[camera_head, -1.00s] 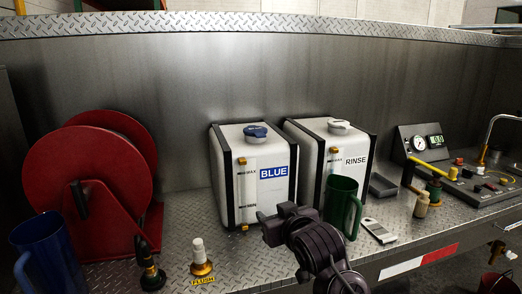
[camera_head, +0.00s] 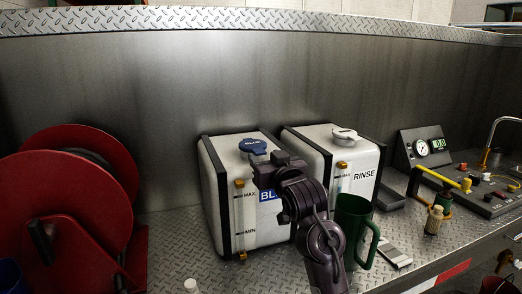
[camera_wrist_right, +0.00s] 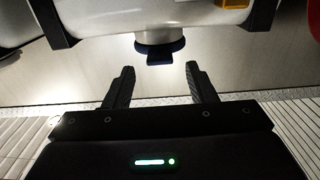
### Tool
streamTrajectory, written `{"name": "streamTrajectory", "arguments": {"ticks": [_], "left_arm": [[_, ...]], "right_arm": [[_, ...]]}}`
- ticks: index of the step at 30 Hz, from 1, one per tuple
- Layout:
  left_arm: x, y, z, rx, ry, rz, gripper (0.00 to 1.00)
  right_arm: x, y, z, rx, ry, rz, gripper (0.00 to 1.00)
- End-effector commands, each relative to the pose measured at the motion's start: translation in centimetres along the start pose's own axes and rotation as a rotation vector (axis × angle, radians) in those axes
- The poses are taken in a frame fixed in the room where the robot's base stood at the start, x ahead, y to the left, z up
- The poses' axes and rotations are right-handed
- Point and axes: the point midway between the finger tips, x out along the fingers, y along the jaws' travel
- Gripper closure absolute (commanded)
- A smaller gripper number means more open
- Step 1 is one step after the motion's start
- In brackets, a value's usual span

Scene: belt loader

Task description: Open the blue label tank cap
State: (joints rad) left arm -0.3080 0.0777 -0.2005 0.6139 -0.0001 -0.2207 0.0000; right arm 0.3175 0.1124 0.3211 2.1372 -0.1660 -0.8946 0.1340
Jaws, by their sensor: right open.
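The white tank with the BLUE label (camera_head: 222,165) stands on the metal deck, with its blue cap (camera_head: 252,146) on top. My right gripper (camera_head: 268,166) is in front of the tank's upper part, just below and right of the cap, and hides part of the label. In the right wrist view the tank appears upside down at the top, with the dark cap (camera_wrist_right: 159,50) pointing down from its neck. The open, empty right fingers (camera_wrist_right: 159,72) are spread to either side of the cap's line, apart from it. My left gripper is out of view.
The RINSE tank (camera_head: 315,145) with a white cap stands to the right. A green mug (camera_head: 352,222) is close beside my right arm. A red hose reel (camera_head: 60,215) is on the left, and a control panel (camera_head: 475,190) is at the right.

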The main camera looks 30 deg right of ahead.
Motion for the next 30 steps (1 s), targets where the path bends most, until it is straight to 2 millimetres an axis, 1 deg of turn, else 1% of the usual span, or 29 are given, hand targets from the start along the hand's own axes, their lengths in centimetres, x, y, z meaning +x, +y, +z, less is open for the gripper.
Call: {"name": "streamTrajectory", "arguments": {"ticks": [1,3,6,9,13,17,28,29,30], "left_arm": [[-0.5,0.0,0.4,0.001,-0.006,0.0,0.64],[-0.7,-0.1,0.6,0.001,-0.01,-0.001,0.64],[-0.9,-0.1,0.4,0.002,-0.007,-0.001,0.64],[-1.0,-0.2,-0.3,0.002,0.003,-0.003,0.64],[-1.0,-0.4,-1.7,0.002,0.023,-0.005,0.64],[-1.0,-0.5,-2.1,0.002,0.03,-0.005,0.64],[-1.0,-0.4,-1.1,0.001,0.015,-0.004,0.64],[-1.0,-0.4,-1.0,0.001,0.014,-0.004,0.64],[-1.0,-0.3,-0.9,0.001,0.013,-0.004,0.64]], "right_arm": [[0.8,0.0,-0.2,-0.001,-0.002,0.0,0.49],[1.8,0.0,-0.2,-0.001,-0.001,0.001,0.49],[2.7,0.0,-0.1,-0.001,-0.001,0.001,0.49],[3.2,0.0,0.0,-0.002,-0.001,0.0,0.49],[3.3,0.0,0.0,-0.002,-0.001,0.001,0.49],[3.3,0.0,0.0,-0.002,-0.001,0.001,0.49],[3.3,0.0,0.0,-0.001,-0.001,0.001,0.98],[3.3,0.0,0.1,-0.001,-0.001,0.001,1.0],[3.3,0.0,0.1,-0.001,-0.001,0.001,1.0]]}}
